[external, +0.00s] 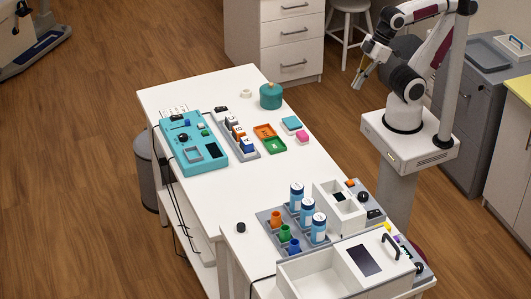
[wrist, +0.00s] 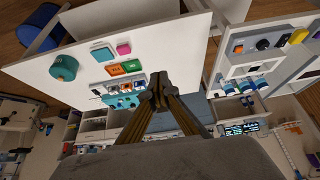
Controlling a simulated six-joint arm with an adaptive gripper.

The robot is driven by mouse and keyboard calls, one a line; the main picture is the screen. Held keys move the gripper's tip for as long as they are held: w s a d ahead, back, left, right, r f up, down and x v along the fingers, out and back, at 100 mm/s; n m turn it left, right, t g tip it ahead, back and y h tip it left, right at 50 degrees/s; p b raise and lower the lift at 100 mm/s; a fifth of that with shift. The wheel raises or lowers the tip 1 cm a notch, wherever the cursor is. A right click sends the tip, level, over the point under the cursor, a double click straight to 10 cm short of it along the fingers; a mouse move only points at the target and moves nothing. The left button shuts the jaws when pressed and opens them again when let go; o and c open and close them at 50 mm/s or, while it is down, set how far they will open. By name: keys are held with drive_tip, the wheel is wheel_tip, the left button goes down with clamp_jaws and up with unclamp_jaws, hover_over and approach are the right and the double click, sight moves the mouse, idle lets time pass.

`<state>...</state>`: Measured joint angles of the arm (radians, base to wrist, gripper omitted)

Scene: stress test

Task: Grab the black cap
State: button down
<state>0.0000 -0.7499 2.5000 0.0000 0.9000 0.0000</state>
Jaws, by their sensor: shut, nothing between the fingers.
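The black cap (external: 240,227) is a small dark cylinder standing on the bare white table in the external view, left of the grey rack. I cannot make it out in the wrist view. My gripper (external: 357,82) is raised beyond the right side of the table, far from the cap and apart from everything. In the wrist view its two fingers (wrist: 158,88) meet at the tips, with nothing between them.
The grey rack (external: 263,216) holds several blue-labelled bottles and coloured cups close to the cap. A white bin box (external: 300,276) stands in front. A teal panel (external: 187,165), a teal jar (external: 270,96) and coloured trays occupy the far table half. The table's middle is clear.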

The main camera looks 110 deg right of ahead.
drive_tip(key=c, duration=1.8)
unclamp_jaws()
drive_tip(key=shift+w+a, duration=0.1)
drive_tip(key=w+a+m+g+y, duration=0.1)
drive_tip(key=w+a+m+y, duration=0.45)
drive_tip(key=w+a, duration=0.6)
drive_tip(key=w+a+m+y, duration=0.5)
drive_tip(key=w+a, duration=0.4)
drive_tip(key=w, duration=0.5)
drive_tip(key=shift+w+a+f+m+t+h, duration=0.2)
drive_tip(key=shift+w+f+m+t, duration=0.65)
drive_tip(key=shift+w+f+m, duration=2.5)
drive_tip(key=shift+w+a+f+m+t+h, duration=0.1)
drive_tip(key=shift+w+a+f+m+t, duration=0.5)
drive_tip(key=shift+w+f+m, duration=2.75)
drive_tip(key=shift+w+f+m+t+h, duration=0.15)
drive_tip(key=shift+w+f+m+t, duration=1.35)
drive_tip(key=shift+w, duration=3.25)
